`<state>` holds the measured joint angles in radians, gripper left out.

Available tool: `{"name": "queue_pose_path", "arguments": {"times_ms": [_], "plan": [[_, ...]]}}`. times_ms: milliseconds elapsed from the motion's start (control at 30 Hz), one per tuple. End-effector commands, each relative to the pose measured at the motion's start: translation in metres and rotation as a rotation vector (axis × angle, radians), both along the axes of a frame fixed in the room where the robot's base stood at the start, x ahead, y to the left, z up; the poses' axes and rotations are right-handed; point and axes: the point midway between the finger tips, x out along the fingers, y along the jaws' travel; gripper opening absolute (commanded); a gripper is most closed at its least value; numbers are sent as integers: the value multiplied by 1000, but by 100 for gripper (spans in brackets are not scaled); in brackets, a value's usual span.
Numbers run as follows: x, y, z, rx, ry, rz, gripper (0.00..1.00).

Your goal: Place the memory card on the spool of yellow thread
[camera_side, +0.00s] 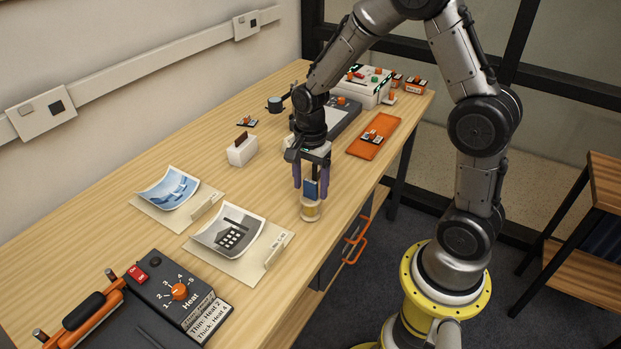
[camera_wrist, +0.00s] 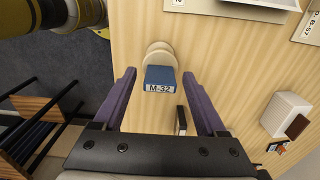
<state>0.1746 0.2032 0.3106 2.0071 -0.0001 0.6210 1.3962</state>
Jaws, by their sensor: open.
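The blue memory card (camera_side: 311,189), labelled M-32, is upright directly above the spool of yellow thread (camera_side: 310,211) near the table's front edge. Its lower end appears to rest on the spool's top. In the wrist view the card (camera_wrist: 159,79) overlaps the spool's pale flanges (camera_wrist: 158,52), and the thread itself is mostly hidden. My gripper (camera_side: 311,183) is open, with its purple fingers on either side of the card. In the wrist view my fingertips (camera_wrist: 159,74) are spread wide, with a clear gap on both sides of the card.
Two curled photo prints (camera_side: 168,188) (camera_side: 229,232) lie on pale holders to the left. A heat sealer (camera_side: 165,296) stands at the front left. A white card holder (camera_side: 242,151) stands behind my gripper. An orange tray (camera_side: 375,137) lies at right.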

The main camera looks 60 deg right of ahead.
Motion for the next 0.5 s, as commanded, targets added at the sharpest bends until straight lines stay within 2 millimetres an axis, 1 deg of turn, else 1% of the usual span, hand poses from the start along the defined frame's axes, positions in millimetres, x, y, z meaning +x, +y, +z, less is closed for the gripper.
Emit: {"name": "queue_pose_path", "arguments": {"times_ms": [167,267,500], "plan": [[1,0,15,-1,-5,0,74],[1,0,34,-1,-7,0,74],[1,0,84,-1,-6,0,74]]}}
